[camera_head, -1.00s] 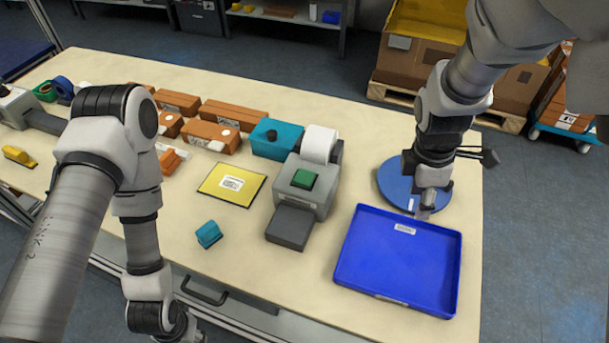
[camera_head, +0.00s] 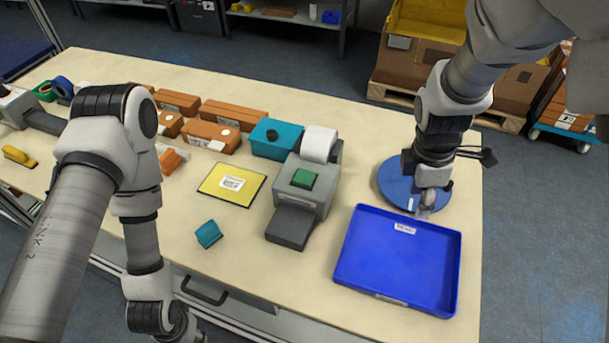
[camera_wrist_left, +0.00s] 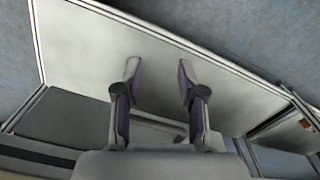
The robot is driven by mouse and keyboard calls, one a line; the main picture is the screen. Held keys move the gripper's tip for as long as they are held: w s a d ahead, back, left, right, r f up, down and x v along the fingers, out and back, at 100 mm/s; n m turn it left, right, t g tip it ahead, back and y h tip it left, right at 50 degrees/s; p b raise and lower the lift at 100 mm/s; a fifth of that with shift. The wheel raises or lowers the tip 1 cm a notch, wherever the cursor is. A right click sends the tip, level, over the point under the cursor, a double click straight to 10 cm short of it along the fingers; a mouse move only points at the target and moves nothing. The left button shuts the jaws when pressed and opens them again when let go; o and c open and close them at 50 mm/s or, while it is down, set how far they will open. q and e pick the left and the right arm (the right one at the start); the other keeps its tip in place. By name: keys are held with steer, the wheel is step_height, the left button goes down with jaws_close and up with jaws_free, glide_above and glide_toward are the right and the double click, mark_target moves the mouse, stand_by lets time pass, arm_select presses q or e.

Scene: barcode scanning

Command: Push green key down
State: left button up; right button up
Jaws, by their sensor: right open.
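The green key (camera_head: 304,178) is a square green button on top of a grey device (camera_head: 315,198) with a white paper roll (camera_head: 319,143) at its back. It looks raised, and nothing touches it. My right gripper (camera_head: 425,212) points down over the near edge of the round blue disc (camera_head: 393,188), to the right of the device; it is open and apart from the green key. My left gripper (camera_wrist_left: 157,75) shows in the left wrist view with its two fingers apart and nothing between them. In the head view its fingers are out of the frame at the bottom.
A blue tray (camera_head: 352,270) lies right of the device, near my right gripper. A yellow card (camera_head: 213,184), a small teal block (camera_head: 208,234) and a teal box (camera_head: 272,150) lie left of it. Brown boxes (camera_head: 232,113) line the back. Bare table lies in front of the device.

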arm_select(q)
jaws_close()
stand_by(1.2)
